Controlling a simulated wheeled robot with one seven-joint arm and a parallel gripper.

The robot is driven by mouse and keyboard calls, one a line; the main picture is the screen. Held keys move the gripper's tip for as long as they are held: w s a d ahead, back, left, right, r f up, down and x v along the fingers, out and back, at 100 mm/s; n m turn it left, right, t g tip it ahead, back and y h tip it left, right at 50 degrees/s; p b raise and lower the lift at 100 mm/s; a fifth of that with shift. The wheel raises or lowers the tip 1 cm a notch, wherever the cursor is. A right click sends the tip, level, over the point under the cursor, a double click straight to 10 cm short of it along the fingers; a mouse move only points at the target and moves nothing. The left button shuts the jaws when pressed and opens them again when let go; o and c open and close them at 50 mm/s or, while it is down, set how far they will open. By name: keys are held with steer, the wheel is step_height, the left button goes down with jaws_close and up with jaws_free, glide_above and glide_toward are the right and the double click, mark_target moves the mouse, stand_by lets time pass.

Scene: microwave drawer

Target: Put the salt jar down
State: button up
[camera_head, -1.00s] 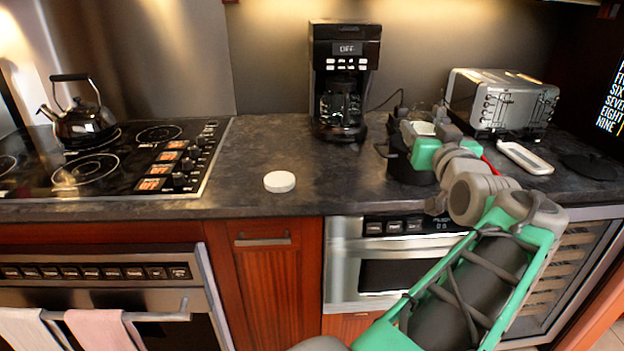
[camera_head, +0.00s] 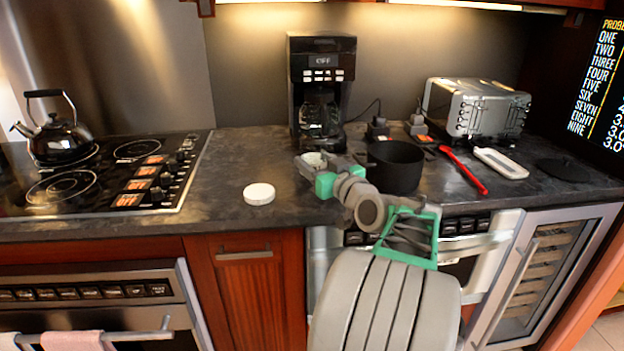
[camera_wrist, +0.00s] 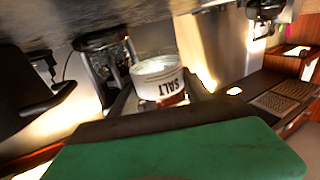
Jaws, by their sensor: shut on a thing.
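My gripper (camera_head: 312,170) is over the counter in front of the coffee maker, left of the black pot. In the wrist view my gripper (camera_wrist: 160,98) is shut on the salt jar (camera_wrist: 158,80), a white jar with black SALT lettering. That view is turned over, so the lettering appears upside down. In the head view only a small pale part of the jar (camera_head: 313,159) shows at the fingers. I cannot tell how much gap lies between the jar and the counter (camera_head: 235,160).
A round white lid-like disc (camera_head: 259,194) lies near the counter's front edge. The black pot (camera_head: 396,168), a red utensil (camera_head: 462,169) and a toaster (camera_head: 477,108) are to the right. The coffee maker (camera_head: 319,90) stands behind. The stove (camera_head: 100,175) is left. Counter around the disc is clear.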

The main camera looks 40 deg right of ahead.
steer(key=shift+w+d+f, duration=0.25)
steer(key=shift+w+f, duration=0.1)
steer(key=shift+f, duration=0.1)
steer(key=shift+w+d+f, duration=0.2)
steer(key=shift+w+f, duration=0.1)
steer(key=shift+f, duration=0.15)
steer(key=f, duration=0.3)
steer(key=shift+w+d, duration=0.2)
steer(key=shift+w, duration=0.05)
steer(key=shift+f, duration=0.25)
steer(key=shift+f+b, duration=0.1)
steer(key=shift+b, duration=0.2)
steer(key=shift+f, duration=0.15)
steer(key=o, duration=1.4)
